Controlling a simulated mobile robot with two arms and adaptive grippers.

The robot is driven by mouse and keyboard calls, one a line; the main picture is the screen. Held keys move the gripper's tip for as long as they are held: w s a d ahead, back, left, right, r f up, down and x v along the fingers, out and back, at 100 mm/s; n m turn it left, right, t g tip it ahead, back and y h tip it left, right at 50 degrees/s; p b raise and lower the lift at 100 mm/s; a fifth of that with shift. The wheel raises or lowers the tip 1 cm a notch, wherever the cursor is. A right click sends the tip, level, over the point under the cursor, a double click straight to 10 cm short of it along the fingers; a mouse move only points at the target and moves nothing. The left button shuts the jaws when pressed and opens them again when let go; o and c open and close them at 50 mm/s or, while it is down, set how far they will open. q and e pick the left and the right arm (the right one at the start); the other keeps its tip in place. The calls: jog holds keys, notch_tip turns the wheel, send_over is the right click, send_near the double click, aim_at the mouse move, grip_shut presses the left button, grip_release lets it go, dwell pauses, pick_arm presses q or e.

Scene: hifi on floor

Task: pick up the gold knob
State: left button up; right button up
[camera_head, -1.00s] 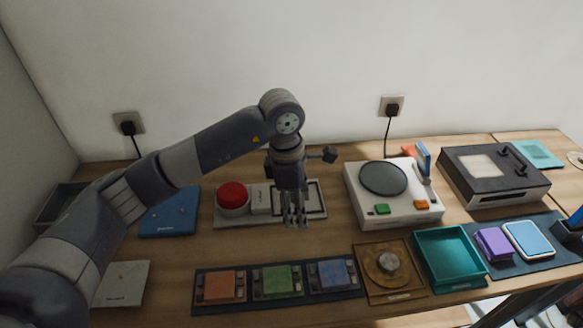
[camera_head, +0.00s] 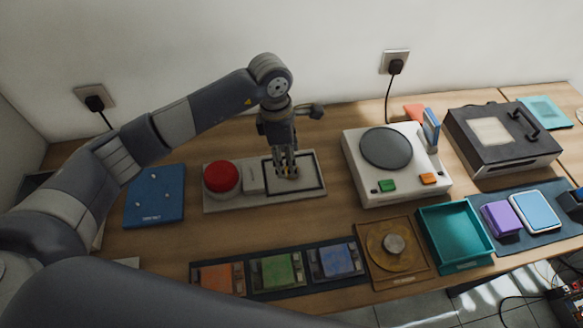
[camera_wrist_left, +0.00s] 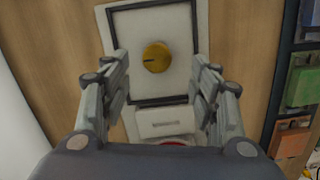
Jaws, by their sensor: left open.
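The gold knob (camera_wrist_left: 157,57) is a round yellow-gold knob with a dark mark, standing inside a black rectangular outline on a pale panel (camera_wrist_left: 114,17). In the head view the panel (camera_head: 235,204) also carries a red dome button (camera_head: 221,177), and the knob is mostly hidden by my fingers. My left gripper (camera_head: 286,172) points down over the outlined area. In the left wrist view its fingers (camera_wrist_left: 160,75) are spread apart with nothing between them, and the knob appears just beyond the tips. My right gripper is not identifiable in view.
A white turntable-like unit (camera_head: 352,160) stands right of the panel. A blue plate (camera_head: 155,200) lies to the left. In front are orange, green and blue blocks (camera_head: 277,272), a wooden board with a round dial (camera_head: 380,277) and a teal tray (camera_head: 455,232).

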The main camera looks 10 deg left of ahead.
pick_arm(q)
jog(key=f, duration=0.1)
jog(key=f+p, duration=0.1)
jog(key=f, duration=0.1)
jog(key=shift+w+d+f+p, duration=0.25)
jog(key=shift+d+f+p, duration=0.05)
jog(key=shift+d+p, duration=0.1)
jog(key=shift+f, duration=0.5)
jog(key=c, duration=0.8)
jog(key=shift+c, duration=1.3)
pick_arm(e)
jog(key=shift+w+a+r, duration=0.2)
jog(key=shift+w+r, duration=0.05)
jog(key=shift+r, duration=0.35)
jog(key=shift+w+a+r, duration=0.2)
jog(key=shift+r, duration=0.4)
